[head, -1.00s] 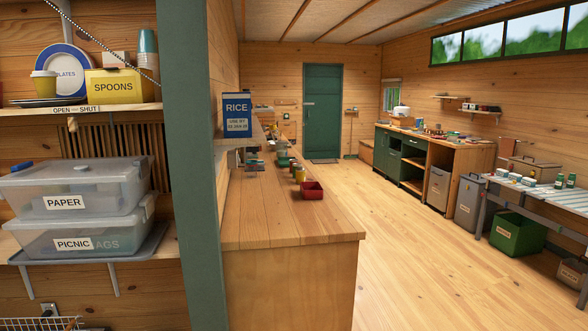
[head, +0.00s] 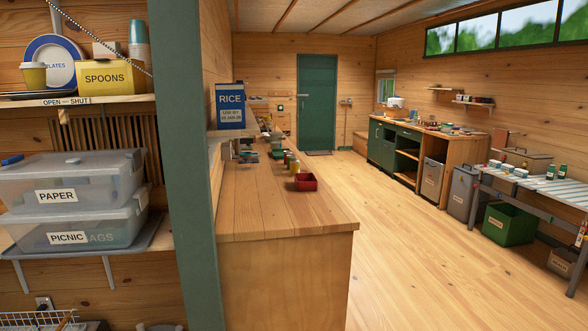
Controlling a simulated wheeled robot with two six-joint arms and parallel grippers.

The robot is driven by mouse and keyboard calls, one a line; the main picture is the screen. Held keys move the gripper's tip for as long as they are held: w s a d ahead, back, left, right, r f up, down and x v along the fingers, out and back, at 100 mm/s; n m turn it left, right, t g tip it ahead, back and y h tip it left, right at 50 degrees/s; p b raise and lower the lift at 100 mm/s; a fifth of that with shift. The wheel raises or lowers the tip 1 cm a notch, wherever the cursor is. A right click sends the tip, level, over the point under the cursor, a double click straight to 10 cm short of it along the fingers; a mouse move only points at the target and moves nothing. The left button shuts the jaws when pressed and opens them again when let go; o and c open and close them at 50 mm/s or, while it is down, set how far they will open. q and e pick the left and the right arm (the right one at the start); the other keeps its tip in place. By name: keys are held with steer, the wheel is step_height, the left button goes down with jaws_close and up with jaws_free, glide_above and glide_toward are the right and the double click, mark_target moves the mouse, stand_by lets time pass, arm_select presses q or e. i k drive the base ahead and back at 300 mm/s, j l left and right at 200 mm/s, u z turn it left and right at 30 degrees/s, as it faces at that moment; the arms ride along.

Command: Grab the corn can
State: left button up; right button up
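No can that I can read as corn shows in the head view. Small containers stand on the long wooden counter (head: 270,218), among them a yellow one (head: 294,167) behind a red bin (head: 306,182). They are too small to read. Several small cans or jars stand on the grey table at the right, such as a green and white one (head: 551,172); their labels cannot be read either. Neither of my grippers can be made out in this view.
A green post (head: 190,170) stands close in front, left of the counter. Left of it are shelves with a yellow SPOONS box (head: 110,77) and a PAPER tub (head: 95,178). A blue RICE box (head: 230,105) sits beyond the post. The floor (head: 420,250) between counter and grey table (head: 530,190) is clear.

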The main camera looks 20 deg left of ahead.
mark_target(295, 163)
steer(key=i+l+z, duration=0.2)
steer(key=i, duration=0.3)
steer(key=i+z, duration=0.25)
steer(key=i, duration=0.2)
steer(key=i+z, duration=0.2)
steer(key=i, duration=0.85)
steer(key=i+z, duration=0.2)
steer(key=i, duration=0.85)
steer(key=i+u, duration=0.35)
steer(key=i+l+u, duration=0.1)
steer(key=i+u, duration=0.25)
steer(key=i+l+u, duration=0.2)
steer(key=u, duration=0.15)
steer(key=i, duration=0.15)
